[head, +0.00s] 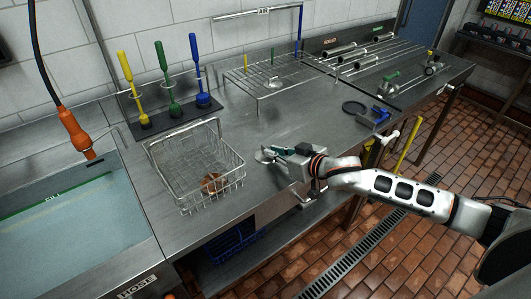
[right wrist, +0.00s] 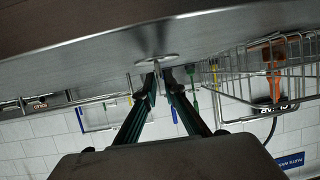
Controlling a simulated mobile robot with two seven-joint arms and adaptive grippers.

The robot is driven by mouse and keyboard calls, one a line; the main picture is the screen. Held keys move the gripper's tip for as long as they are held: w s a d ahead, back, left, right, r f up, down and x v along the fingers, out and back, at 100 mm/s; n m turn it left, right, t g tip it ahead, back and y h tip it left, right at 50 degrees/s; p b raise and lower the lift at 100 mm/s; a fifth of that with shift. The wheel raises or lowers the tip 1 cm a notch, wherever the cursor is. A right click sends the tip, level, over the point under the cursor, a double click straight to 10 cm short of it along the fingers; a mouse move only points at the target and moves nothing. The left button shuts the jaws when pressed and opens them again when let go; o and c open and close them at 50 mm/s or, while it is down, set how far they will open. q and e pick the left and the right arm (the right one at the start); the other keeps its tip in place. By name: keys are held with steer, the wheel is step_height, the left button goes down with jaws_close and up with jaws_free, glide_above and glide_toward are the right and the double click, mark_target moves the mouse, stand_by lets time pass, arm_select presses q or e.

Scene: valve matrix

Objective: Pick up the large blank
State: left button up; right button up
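A round metal disc with a short stem, which I take as the large blank (head: 266,156), is at my right gripper (head: 276,153), over the bench right of the wire basket. In the right wrist view the disc (right wrist: 157,59) shows beyond the fingertips, with its stem between them. My right gripper's fingers (right wrist: 160,76) are drawn close together and look shut on the stem. Whether the disc still touches the bench I cannot tell. My left gripper is not in view.
The wire basket (head: 190,178) holds a copper-coloured round piece (head: 214,183). Behind stand yellow, green and blue brushes (head: 170,80). A wire rack (head: 262,72), a black ring (head: 354,107) and a blue clamp-like part (head: 376,117) are on the bench (head: 315,130). A sink (head: 60,225) lies left.

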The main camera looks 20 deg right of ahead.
mark_target(266, 147)
steer(key=x, duration=0.4)
steer(key=shift+w+r, duration=0.15)
steer(key=shift+w, duration=0.05)
jaws_close()
steer(key=shift+r, duration=0.15)
